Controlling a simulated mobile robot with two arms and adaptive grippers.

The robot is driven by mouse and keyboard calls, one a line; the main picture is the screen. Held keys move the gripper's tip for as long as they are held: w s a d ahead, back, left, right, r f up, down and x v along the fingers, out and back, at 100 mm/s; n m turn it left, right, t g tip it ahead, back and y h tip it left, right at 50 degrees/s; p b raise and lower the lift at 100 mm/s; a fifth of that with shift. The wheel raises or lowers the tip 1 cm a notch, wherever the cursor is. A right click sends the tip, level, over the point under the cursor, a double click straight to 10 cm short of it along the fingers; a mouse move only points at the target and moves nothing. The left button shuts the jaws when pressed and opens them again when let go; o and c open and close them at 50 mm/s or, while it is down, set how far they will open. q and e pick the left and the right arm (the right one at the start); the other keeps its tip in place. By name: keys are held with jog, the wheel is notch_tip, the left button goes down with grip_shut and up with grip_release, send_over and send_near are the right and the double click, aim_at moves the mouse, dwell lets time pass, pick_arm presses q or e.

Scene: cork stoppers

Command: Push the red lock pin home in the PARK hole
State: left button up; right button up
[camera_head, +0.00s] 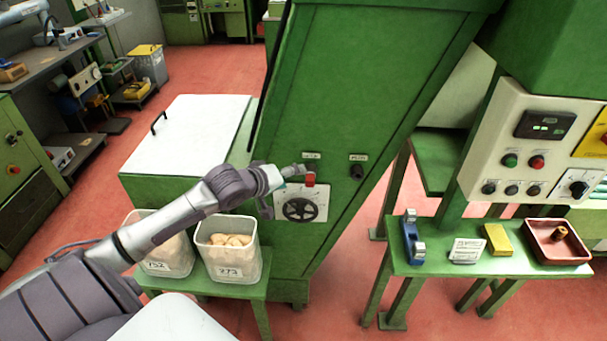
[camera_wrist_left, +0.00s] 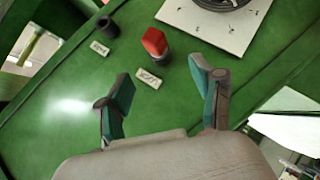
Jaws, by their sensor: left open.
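The red lock pin (camera_head: 310,179) stands out from the sloping green machine panel (camera_head: 335,100), just above the handwheel plate. In the left wrist view the red pin (camera_wrist_left: 154,42) has a grey metal collar at its base, and a small label (camera_wrist_left: 156,78) sits beside it. I cannot read surely whether that label says PARK. A second, dark round socket (camera_wrist_left: 108,27) with its own label (camera_wrist_left: 100,48) sits apart from the pin. My left gripper (camera_wrist_left: 165,97) is open and empty, fingers spread on the label side of the pin, not around it. My right gripper is not in view.
A black handwheel (camera_head: 300,209) sits on a white plate below the pin. Two bins of corks, one the right bin (camera_head: 230,272), stand on a green bench below my left arm. A side table (camera_head: 480,262) holds a red tray (camera_head: 530,252) and small items.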

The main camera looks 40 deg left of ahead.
aim_at(306, 181)
pick_arm(q)
jog(key=p+x, duration=0.1)
jog(key=x, duration=0.7)
jog(key=shift+d, duration=0.1)
jog(key=c, duration=1.2)
jog(key=shift+s+d+p, duration=0.35)
jog(key=shift+s+p, duration=0.2)
jog(key=shift+p, duration=0.3)
jog(key=shift+s+d+r+p, duration=0.1)
jog(key=shift+s+d+p, duration=0.25)
jog(key=shift+s+p, duration=0.25)
jog(key=shift+s+d+p, duration=0.45)
jog(key=shift+s+p, duration=0.3)
jog(key=shift+s+d+p, duration=0.45)
jog(key=shift+s+p, duration=0.25)
jog(key=shift+p, duration=0.05)
